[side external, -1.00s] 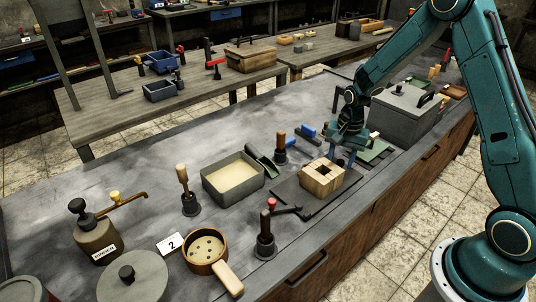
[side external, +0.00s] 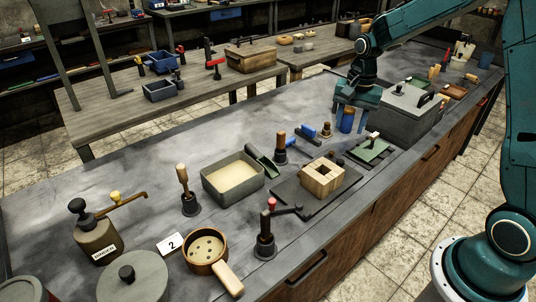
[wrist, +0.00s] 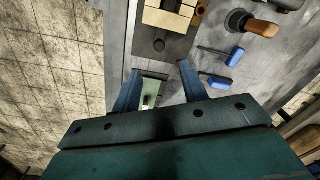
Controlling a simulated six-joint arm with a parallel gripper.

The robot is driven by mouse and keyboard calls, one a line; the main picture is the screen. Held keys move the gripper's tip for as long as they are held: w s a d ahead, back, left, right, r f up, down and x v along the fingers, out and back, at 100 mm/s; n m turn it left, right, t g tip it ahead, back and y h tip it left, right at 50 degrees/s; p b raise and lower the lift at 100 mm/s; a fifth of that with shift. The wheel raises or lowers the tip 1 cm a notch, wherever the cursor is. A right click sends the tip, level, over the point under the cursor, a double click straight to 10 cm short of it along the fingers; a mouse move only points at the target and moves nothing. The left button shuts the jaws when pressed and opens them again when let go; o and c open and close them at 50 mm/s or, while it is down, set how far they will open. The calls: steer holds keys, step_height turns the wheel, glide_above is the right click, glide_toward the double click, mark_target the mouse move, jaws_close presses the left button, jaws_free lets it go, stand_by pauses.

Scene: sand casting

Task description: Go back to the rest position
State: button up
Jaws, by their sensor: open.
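My gripper (side external: 348,118) is open and empty, raised above the bench behind the green plate, with its fingers pointing down. In the wrist view my gripper (wrist: 156,88) shows its two blue fingers spread apart with nothing held between them. The green plate (side external: 371,150) with a small upright knob lies on the bench, apart from my gripper. Part of the green plate also shows between the fingers in the wrist view (wrist: 153,87).
A wooden block mould (side external: 322,178) stands on a dark board. A grey lidded box (side external: 408,112) stands close to the right of my gripper. A sand tray (side external: 232,178), blue-handled tools (side external: 308,132) and a ladle (side external: 206,248) lie farther left. Open bench lies behind the tray.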

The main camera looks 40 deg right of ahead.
steer(key=shift+r, duration=0.6)
steer(key=s+a+r+n+t, duration=0.2)
steer(key=s+a+r+n, duration=0.3)
steer(key=s+a+r, duration=0.35)
steer(key=s+a+r+n+t, duration=0.1)
steer(key=s+r+n, duration=0.1)
steer(key=s, duration=0.5)
steer(key=s+a+r+n+t, duration=0.2)
steer(key=s+n, duration=0.3)
steer(key=s, duration=0.3)
steer(key=shift+a+r+n, duration=0.2)
steer(key=shift+r+n, duration=0.05)
steer(key=shift+n, duration=0.05)
steer(key=shift+w, duration=0.15)
steer(key=shift+c, duration=0.2)
